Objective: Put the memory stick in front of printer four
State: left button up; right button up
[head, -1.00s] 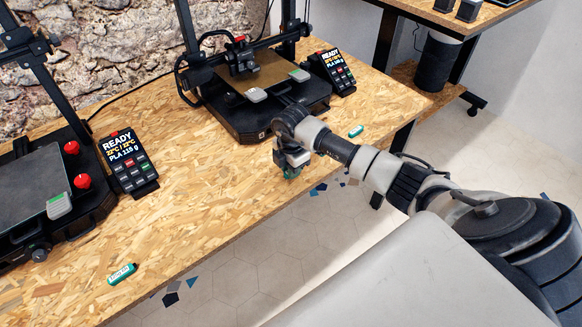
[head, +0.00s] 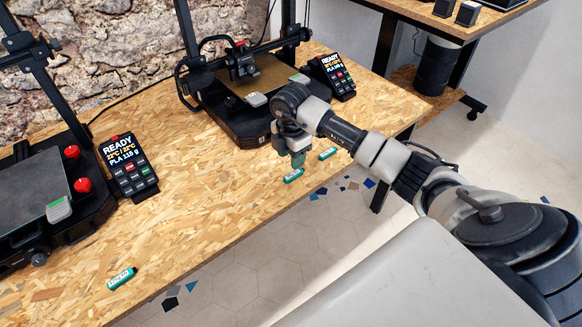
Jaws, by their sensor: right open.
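A teal memory stick (head: 293,175) lies at the table's front edge zone, in front of the right-hand printer (head: 250,100). My right gripper (head: 298,163) points down just above this stick, open; whether the fingers touch it is unclear. A second teal stick (head: 327,153) lies a little to the right, just below my right forearm in the picture. A third, labelled teal stick (head: 121,278) lies at the front left, in front of the left-hand printer (head: 60,205). No printer number is readable. My left gripper is not in view.
A control panel (head: 128,168) stands beside the left printer, another (head: 332,77) beside the right one. A stone wall is behind. A second table (head: 450,22) stands at the back right.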

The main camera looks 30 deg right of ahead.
notch_tip(320, 180, up, 5)
jog(key=shift+r, duration=0.1)
dwell(0.6)
